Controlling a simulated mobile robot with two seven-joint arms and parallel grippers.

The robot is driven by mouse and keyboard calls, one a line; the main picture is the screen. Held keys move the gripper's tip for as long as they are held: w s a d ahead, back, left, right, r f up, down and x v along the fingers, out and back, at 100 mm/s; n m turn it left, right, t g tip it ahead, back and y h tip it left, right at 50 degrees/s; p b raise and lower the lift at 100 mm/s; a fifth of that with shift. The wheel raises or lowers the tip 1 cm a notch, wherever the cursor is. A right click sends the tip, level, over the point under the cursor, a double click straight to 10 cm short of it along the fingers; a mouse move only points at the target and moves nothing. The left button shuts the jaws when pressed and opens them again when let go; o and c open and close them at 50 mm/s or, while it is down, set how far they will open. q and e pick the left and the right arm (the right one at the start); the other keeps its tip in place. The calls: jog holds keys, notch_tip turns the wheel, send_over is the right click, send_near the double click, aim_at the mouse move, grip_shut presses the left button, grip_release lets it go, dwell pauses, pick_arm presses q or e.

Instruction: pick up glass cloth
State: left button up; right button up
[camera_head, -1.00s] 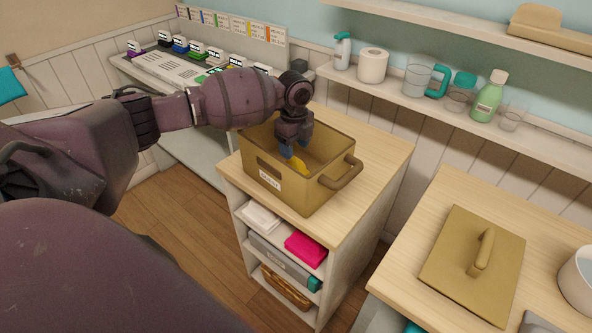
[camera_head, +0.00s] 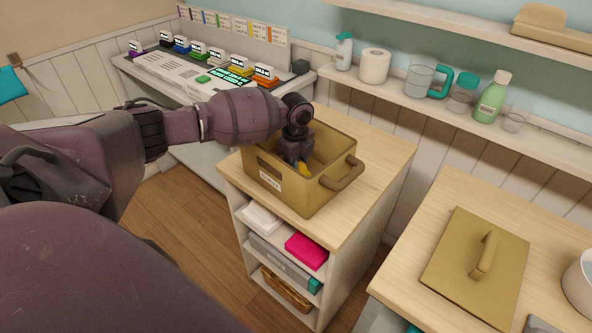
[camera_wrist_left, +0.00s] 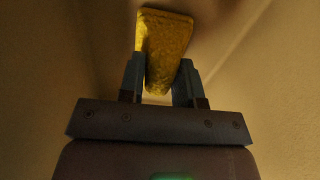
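A yellow cloth-like piece (camera_head: 303,168) lies inside the tan bin (camera_head: 290,192) in the head view, mostly hidden by my gripper and the bin wall. It also shows in the left wrist view (camera_wrist_left: 164,45), long and narrow, between the two fingers. My left gripper (camera_head: 297,160) reaches down into the bin. In the left wrist view its fingers (camera_wrist_left: 160,80) stand apart on either side of the yellow piece, very close to its edges. Whether they press on it is not clear. My right gripper is out of view.
The bin stands on a wooden-topped cabinet (camera_head: 375,150) with folded cloths on its shelves, a pink one (camera_head: 306,250) among them. A tan lid (camera_head: 475,265) lies on the right counter. A wall shelf (camera_head: 450,115) holds bottles, a paper roll and cups.

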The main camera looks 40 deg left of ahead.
pick_arm(q)
jog(key=c, duration=0.4)
jog(key=shift+r, duration=0.1)
jog(key=shift+c, duration=0.2)
notch_tip(320, 180, up, 20)
jog(key=p, duration=0.2)
